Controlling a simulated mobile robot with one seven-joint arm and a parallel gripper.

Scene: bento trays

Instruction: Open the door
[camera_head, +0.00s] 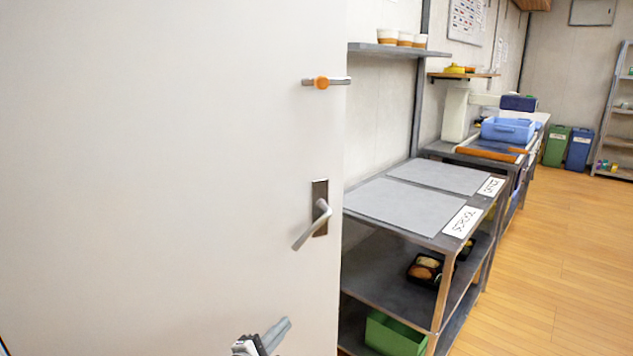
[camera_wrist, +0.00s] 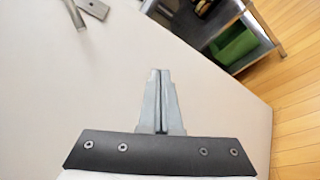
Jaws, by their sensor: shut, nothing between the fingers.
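The white door (camera_head: 160,180) fills the left half of the head view and stands ajar, with the room showing past its right edge. Its lever handle (camera_head: 313,225) sits on a dark plate near that edge and tilts down to the left. An orange-knobbed latch (camera_head: 322,83) is above it. My gripper (camera_head: 275,333) is below the handle at the bottom of the head view, apart from it. In the wrist view my gripper (camera_wrist: 159,75) is shut and empty in front of the door surface (camera_wrist: 80,85); part of the handle (camera_wrist: 70,15) shows at the top left.
A grey shelf unit (camera_head: 400,208) stands just past the door's edge, with a bento tray (camera_head: 425,270) and a green crate (camera_head: 395,334) on its lower shelves. Wooden floor (camera_head: 560,270) is clear at the right. Green and blue bins (camera_head: 556,146) stand at the back.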

